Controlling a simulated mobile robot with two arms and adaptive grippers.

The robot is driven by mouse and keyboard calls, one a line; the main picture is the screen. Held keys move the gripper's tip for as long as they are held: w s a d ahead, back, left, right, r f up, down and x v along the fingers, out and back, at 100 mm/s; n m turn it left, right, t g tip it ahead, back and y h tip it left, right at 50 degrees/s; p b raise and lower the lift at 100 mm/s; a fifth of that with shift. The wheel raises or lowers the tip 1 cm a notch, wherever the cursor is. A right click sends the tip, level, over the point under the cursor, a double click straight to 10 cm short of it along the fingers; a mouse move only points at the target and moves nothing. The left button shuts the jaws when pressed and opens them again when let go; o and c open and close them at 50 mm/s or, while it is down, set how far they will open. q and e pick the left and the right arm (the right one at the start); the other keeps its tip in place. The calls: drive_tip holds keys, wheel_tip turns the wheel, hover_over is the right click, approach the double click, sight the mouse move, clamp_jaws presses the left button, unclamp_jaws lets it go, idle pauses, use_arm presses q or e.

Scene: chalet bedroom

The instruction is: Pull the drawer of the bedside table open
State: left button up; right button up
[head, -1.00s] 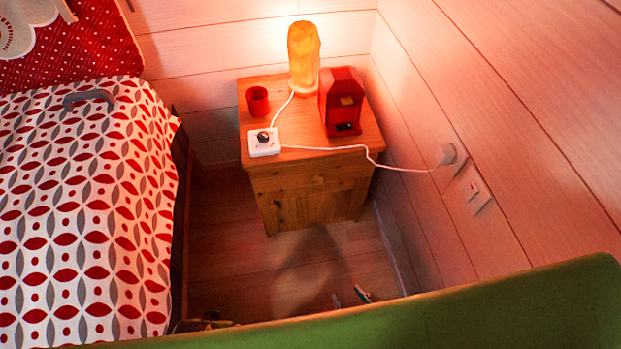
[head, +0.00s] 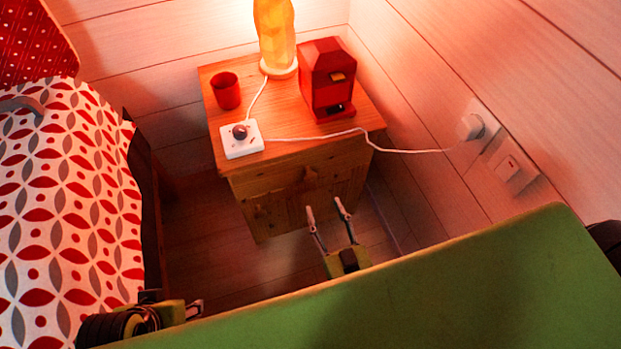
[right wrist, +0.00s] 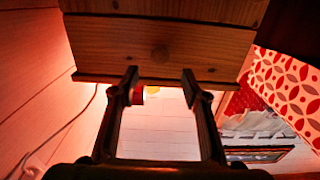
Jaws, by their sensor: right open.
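The wooden bedside table (head: 290,150) stands in the corner.
The bed (head: 70,210) is left; the wall is close on the right.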

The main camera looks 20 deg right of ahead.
sight(312, 180)
drive_tip(key=w, duration=0.5)
drive_tip(key=w+b, duration=0.1)
drive_tip(key=w, duration=0.4)
drive_tip(key=shift+w+a+b, duration=0.2)
drive_tip(key=shift+w+b, duration=0.05)
drive_tip(key=shift+b, duration=0.05)
